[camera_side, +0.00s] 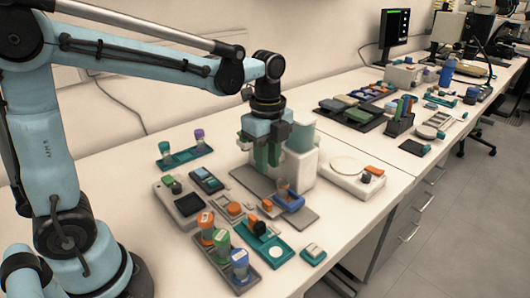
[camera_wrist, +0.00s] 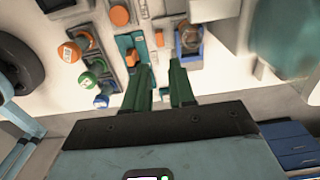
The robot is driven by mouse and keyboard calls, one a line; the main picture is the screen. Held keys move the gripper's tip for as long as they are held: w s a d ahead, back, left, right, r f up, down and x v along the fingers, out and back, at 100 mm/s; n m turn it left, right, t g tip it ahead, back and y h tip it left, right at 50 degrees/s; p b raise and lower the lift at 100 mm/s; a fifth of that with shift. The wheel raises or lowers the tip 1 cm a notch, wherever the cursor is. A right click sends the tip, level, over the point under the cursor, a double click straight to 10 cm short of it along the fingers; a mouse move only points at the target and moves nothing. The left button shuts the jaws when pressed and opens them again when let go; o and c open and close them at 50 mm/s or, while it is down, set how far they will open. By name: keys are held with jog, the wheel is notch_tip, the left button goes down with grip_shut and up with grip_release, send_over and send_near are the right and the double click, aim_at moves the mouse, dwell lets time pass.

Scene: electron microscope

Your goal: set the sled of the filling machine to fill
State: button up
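The filling machine (camera_side: 301,165) is a white upright block on a grey base plate in the side view. A blue sled (camera_side: 289,200) with a small orange-topped vial sits at the front of its base. The blue sled with the vial also shows in the wrist view (camera_wrist: 188,52), just beyond the fingertips and to their right. My gripper (camera_side: 268,160) points down beside the white block, above and behind the sled. In the wrist view its two green fingers (camera_wrist: 163,72) stand apart with nothing seen between them. The fingers partly hide the machine's base.
A rack (camera_side: 235,270) of capped vials, a teal tray (camera_side: 275,252) and small dishes crowd the bench front. A grey device (camera_side: 185,203) stands left. A white scale (camera_side: 350,175) is right of the machine.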

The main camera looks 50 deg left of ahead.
jog(key=shift+r, duration=0.3)
jog(key=shift+c, duration=0.4)
jog(key=shift+d, duration=0.2)
jog(key=shift+c, duration=1.3)
jog(key=d+y, duration=0.1)
jog(key=d, duration=0.2)
jog(key=d+f+y, duration=0.1)
jog(key=d+y, duration=0.1)
jog(key=d, duration=0.2)
jog(key=d+y, duration=0.1)
jog(key=d, duration=0.3)
jog(key=shift+w+f, duration=0.1)
jog(key=shift+f, duration=0.05)
grip_shut()
send_near(272, 213)
jog(key=d+f, duration=0.1)
jog(key=f, duration=0.1)
jog(key=d+f, duration=0.1)
jog(key=shift+d+f, duration=0.35)
jog(key=shift+f, duration=0.05)
jog(key=a, duration=0.3)
jog(key=shift+f, duration=0.25)
jog(key=shift+a, duration=0.6)
